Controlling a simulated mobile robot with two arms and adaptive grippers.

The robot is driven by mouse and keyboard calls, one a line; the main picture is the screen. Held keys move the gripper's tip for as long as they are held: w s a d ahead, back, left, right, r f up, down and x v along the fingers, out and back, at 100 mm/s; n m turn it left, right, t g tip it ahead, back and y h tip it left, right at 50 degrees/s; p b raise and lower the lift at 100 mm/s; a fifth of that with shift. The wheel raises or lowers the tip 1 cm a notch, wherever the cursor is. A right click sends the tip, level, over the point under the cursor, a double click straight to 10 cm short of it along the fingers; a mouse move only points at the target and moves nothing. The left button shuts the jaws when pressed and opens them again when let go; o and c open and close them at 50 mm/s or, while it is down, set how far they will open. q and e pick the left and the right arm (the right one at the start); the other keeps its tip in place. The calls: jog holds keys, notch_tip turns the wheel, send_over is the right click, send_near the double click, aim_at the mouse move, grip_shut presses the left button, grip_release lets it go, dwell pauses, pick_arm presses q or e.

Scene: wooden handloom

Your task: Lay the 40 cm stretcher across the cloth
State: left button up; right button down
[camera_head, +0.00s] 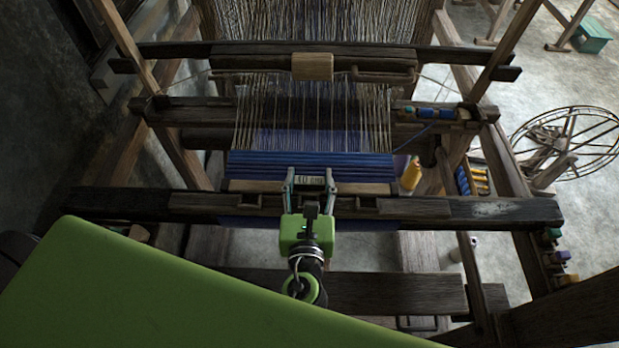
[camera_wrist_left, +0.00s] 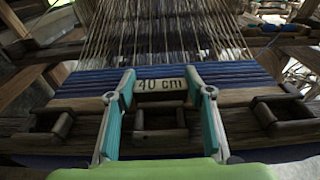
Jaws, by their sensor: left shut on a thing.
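The 40 cm stretcher (camera_head: 256,187) is a pale wooden bar lying left to right along the near edge of the blue striped cloth (camera_head: 262,165). Its "40 cm" label shows in the left wrist view (camera_wrist_left: 160,85), between my fingers. My left gripper (camera_head: 310,177) is shut on the middle of the stretcher, coming from the near side. The cloth shows beyond the bar in the left wrist view (camera_wrist_left: 88,80). I cannot tell whether the bar touches the cloth or hovers just above it. My right gripper is not in view.
The dark front beam (camera_head: 480,210) of the loom, with small wooden brackets, runs on the near side of the stretcher. Warp threads (camera_head: 310,110) rise behind the cloth.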

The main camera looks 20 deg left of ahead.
pick_arm(q)
jog(key=o, duration=1.3)
jog(key=shift+s+f, duration=0.1)
jog(key=shift+s, duration=0.05)
jog(key=v, duration=1.1)
jog(key=shift+s+d, duration=0.2)
jog(key=shift+s, duration=0.15)
